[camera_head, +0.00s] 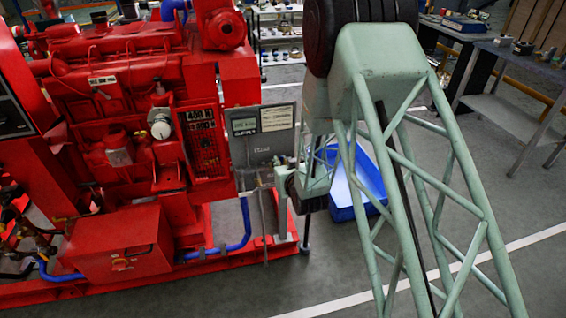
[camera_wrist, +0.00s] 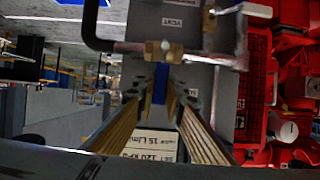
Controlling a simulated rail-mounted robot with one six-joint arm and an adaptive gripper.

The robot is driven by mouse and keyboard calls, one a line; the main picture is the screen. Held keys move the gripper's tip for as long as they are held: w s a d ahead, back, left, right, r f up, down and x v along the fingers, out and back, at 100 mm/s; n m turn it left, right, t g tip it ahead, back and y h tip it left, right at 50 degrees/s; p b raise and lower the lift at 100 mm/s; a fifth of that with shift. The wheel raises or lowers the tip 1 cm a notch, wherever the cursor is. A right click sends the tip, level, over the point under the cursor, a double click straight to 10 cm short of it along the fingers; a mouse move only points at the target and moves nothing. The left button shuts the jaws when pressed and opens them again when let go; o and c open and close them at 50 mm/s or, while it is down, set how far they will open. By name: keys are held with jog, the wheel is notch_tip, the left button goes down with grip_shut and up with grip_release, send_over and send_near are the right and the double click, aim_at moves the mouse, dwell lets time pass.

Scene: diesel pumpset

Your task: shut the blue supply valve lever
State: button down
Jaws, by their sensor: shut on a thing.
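The blue supply valve lever (camera_wrist: 160,84) shows in the wrist view, below a brass valve body (camera_wrist: 165,53) on a grey pipe run. The lever points down in the picture, across the line of the pipe. My gripper (camera_wrist: 163,97) has its two ribbed fingers closed in on the lever from both sides, and the lever's end lies between the fingertips. In the head view my arm and wrist reach down beside the grey panel (camera_head: 243,150). The lever and the fingertips cannot be made out there.
The red diesel pumpset (camera_head: 130,75) fills the left side, close to my wrist. A blue bin (camera_head: 372,196) stands on the floor behind my arm. A workbench (camera_head: 497,85) is at the right. The floor between is open.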

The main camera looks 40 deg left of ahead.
jog(key=c, duration=2.6)
grip_release()
jog(key=shift+c, duration=0.2)
jog(key=shift+d, duration=0.1)
jog(key=v, duration=1.2)
